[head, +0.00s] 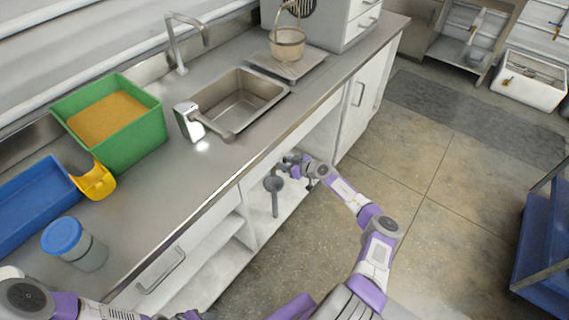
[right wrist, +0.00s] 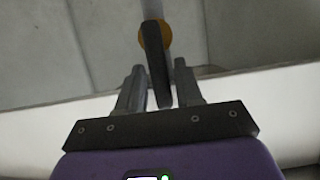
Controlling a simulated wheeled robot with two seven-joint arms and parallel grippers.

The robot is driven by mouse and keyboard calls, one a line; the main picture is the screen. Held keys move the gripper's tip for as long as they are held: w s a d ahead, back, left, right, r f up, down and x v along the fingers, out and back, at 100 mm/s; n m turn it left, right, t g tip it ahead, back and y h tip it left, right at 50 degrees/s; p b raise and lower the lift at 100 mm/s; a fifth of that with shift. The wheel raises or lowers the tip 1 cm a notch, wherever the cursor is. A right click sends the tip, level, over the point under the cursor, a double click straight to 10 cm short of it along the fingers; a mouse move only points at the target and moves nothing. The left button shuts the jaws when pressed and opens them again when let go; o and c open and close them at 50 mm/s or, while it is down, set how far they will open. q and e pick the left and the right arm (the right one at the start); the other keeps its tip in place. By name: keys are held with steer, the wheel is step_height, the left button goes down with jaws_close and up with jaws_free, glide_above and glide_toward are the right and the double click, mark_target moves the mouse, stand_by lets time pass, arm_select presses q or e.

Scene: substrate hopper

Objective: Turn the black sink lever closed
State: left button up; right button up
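The black lever (right wrist: 157,65) shows in the right wrist view as a long narrow bar. A brass-coloured round fitting (right wrist: 165,33) and a pale pipe are behind its upper end. My right gripper (right wrist: 158,78) is open, with one finger on each side of the lever's lower part; I see gaps and no clear contact. In the head view my right gripper (head: 288,161) reaches into the open cabinet under the sink (head: 235,99), beside a grey drain pipe (head: 274,202). The lever cannot be made out there. My left arm is at the bottom left, its gripper cut off or unclear.
The counter holds a faucet (head: 180,45), a green bin (head: 143,133) of tan substrate, a yellow scoop (head: 97,184), a blue tray (head: 35,207), a blue-lidded jar (head: 88,252) and a basket (head: 288,47). The counter's front edge is above my right forearm. The floor beside it is clear.

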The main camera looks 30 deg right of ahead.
steer(key=shift+o, duration=0.5)
steer(key=p+v, duration=0.3)
steer(key=v, duration=0.4)
steer(key=shift+s+r, duration=0.15)
steer(key=shift+s, duration=0.1)
steer(key=shift+d, duration=0.1)
